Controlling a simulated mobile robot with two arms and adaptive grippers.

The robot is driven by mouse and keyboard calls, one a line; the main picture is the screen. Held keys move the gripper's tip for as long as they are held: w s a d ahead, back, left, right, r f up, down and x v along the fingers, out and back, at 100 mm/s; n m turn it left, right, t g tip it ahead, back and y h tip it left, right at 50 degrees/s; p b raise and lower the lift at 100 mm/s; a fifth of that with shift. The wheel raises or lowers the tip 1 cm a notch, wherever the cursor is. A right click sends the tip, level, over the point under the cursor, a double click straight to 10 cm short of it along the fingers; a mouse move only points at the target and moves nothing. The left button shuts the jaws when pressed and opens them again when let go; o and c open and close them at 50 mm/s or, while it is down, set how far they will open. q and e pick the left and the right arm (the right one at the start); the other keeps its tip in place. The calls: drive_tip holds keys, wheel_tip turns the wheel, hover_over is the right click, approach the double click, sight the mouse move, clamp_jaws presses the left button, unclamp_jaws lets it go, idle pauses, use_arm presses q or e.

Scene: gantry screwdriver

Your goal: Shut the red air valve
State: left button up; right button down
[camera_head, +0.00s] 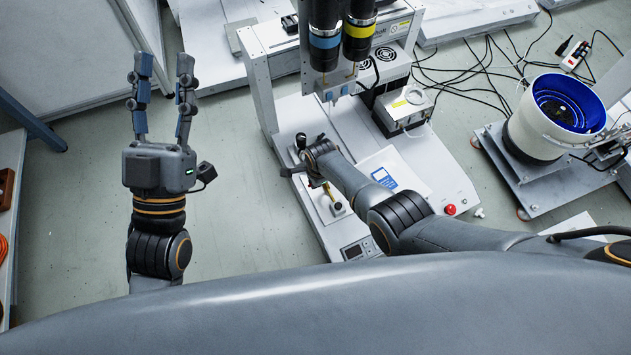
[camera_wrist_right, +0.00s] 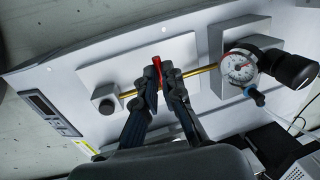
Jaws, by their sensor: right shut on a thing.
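The red air valve handle (camera_wrist_right: 157,63) shows in the right wrist view as a short red lever on a thin brass pipe (camera_wrist_right: 205,69). Its visible end sticks up in the picture, roughly across the pipe. My right gripper (camera_wrist_right: 164,72) is closed around the handle, and its fingers hide the lower part and the valve body. In the head view my right gripper (camera_head: 303,158) is over the machine's base plate, and the valve is hidden there. My left gripper (camera_head: 162,62) is open and empty over the floor at the left.
A round pressure gauge (camera_wrist_right: 238,68) with a black regulator knob (camera_wrist_right: 296,71) sits right of the valve. A dark round fitting (camera_wrist_right: 106,101) ends the pipe at the left. Two screwdriver spindles (camera_head: 341,45) hang above the machine. A blue-lined bowl feeder (camera_head: 560,105) stands at the right.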

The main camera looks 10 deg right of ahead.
drive_tip(key=shift+m, duration=0.4)
drive_tip(key=shift+w, duration=0.1)
drive_tip(key=c, duration=1.4)
unclamp_jaws()
drive_tip(key=shift+f, duration=0.1)
drive_tip(key=shift+c, duration=0.2)
wheel_tip(320, 180, up, 12)
drive_tip(key=s, duration=0.2)
drive_tip(key=shift+d, duration=0.3)
drive_tip(key=shift+s+f, duration=0.1)
